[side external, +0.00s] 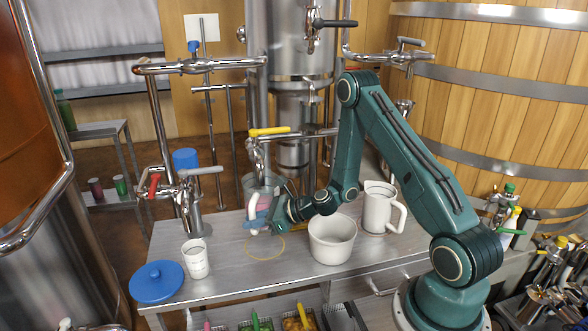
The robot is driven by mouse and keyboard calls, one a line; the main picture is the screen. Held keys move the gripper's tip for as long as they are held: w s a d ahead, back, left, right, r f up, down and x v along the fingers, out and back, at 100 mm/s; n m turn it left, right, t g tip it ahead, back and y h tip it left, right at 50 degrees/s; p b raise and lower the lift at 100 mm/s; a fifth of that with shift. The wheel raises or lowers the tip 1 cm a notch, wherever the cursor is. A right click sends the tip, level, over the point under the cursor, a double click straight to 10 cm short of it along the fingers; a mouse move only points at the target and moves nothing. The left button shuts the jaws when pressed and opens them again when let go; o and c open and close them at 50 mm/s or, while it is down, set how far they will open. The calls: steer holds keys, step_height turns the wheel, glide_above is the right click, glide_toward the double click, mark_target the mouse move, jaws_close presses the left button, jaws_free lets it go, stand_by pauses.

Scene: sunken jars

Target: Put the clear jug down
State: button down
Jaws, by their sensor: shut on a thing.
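The clear jug (260,183) is a see-through greyish vessel at the back left part of the grey worktop, near the middle of the view. My gripper (264,214) reaches in from the right and is shut on the jug, by what looks like its pale handle (252,216). The fingers and wrist hide part of the jug. I cannot tell whether its base touches the worktop. A thin yellow ring (264,247) is marked on the worktop just in front of and below my gripper.
A white bowl (332,241) and a white jug (379,208) stand to the right under my arm. A white cup (196,259) and a blue lid (156,281) lie left. Taps and pipes (195,200) rise behind.

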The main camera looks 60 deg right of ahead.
mark_target(255, 235)
steer(key=shift+a+r, duration=0.1)
steer(key=shift+r, duration=0.15)
steer(key=shift+f, duration=0.15)
steer(key=shift+f, duration=2.95)
steer(key=shift+f, duration=1.95)
steer(key=c, duration=1.3)
jaws_free()
steer(key=shift+f, duration=0.2)
steer(key=shift+r, duration=0.2)
